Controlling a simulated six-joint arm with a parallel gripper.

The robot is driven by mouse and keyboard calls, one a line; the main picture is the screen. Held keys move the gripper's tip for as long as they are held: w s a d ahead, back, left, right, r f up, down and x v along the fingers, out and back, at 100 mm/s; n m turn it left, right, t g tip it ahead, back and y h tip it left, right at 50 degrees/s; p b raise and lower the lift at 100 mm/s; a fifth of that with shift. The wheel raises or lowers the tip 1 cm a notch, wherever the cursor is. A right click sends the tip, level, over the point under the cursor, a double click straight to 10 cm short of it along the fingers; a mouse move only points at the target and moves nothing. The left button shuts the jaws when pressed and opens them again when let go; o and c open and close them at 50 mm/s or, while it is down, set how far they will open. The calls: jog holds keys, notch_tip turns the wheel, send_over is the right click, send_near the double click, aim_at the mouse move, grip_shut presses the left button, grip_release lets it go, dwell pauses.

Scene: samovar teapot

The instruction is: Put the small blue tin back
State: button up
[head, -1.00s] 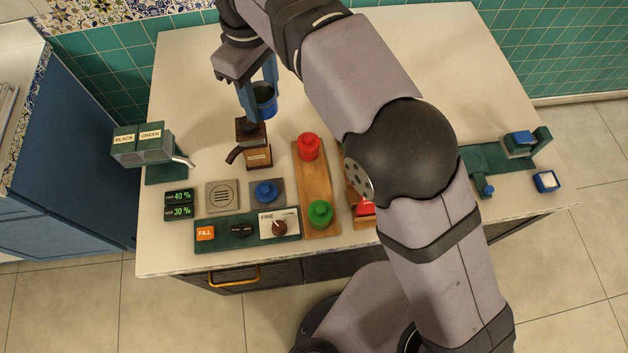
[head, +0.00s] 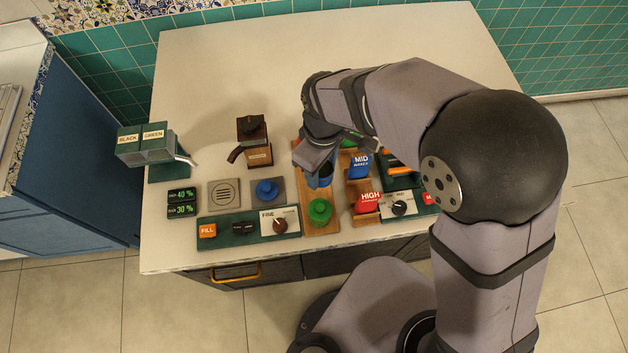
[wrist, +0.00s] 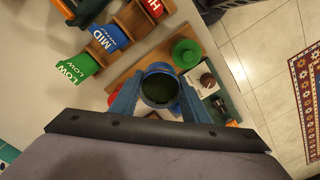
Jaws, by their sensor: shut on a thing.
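My gripper (head: 319,174) is shut on the small blue tin (wrist: 160,88), which sits between the blue fingers in the wrist view. The tin is open at the top, with dark green contents inside. In the head view the tin is mostly hidden by my gripper, over the middle of the wooden tray (head: 322,228). The green tin (head: 320,211) stands at the tray's near end, in front of my gripper. The red tin is largely hidden behind my gripper. A blue knobbed lid (head: 267,190) lies on a grey plate. I cannot tell whether the held tin touches the tray.
A brown box with a spout (head: 254,150) stands left of the tray. A dispenser labelled BLACK and GREEN (head: 145,142) is at the left. A wooden rack with MID (head: 361,165) and HIGH (head: 367,201) blocks stands right of the tray. The back counter is clear.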

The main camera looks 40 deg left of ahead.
jog(key=shift+w+a+f, duration=0.1)
jog(key=shift+w+a, duration=0.2)
jog(key=shift+a, duration=0.25)
jog(key=shift+w+a+f, duration=0.15)
jog(key=shift+w+a, duration=0.1)
jog(key=shift+a, duration=0.35)
jog(key=shift+w+a+f, duration=0.1)
jog(key=shift+w+a, duration=0.2)
jog(key=shift+a, duration=0.25)
jog(key=shift+f+p, duration=1.55)
jog(key=shift+f, duration=3.45)
jog(key=shift+f, duration=0.2)
jog(key=o, duration=1.2)
jog(key=shift+r, duration=0.1)
notch_tip(320, 180, up, 12)
jog(key=b, duration=0.4)
jog(key=shift+r, duration=0.15)
